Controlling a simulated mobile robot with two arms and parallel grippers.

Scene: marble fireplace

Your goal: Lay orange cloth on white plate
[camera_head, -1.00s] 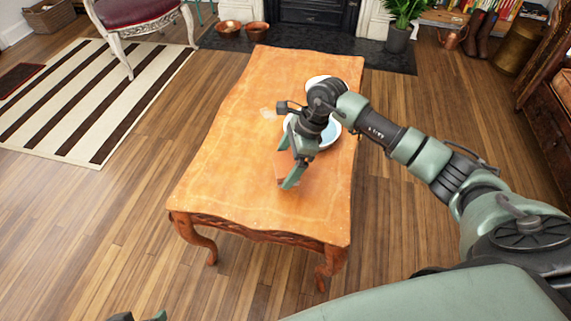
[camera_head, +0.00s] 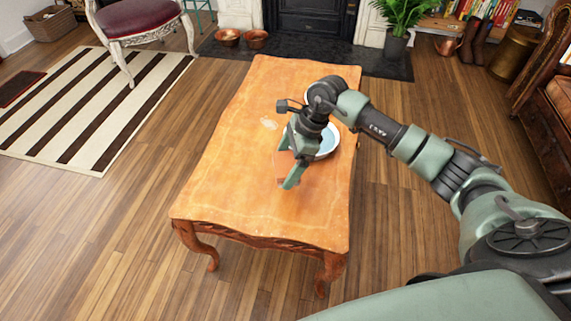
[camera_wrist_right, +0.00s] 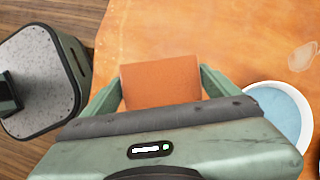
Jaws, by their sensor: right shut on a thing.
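My right gripper (camera_head: 284,170) is over the middle of the wooden table and shut on the orange cloth (camera_head: 283,161). In the right wrist view the cloth (camera_wrist_right: 160,82) is a flat orange-brown square between the two fingers (camera_wrist_right: 162,88). The white plate (camera_head: 331,148) has a pale blue inside and lies to the right of the gripper, partly hidden by my wrist. It also shows at the right in the right wrist view (camera_wrist_right: 285,114), apart from the cloth. My left gripper is out of view.
The orange-toned table (camera_head: 235,190) is mostly bare at the front and left. A small pale, clear-looking item (camera_head: 268,123) lies left of the plate.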

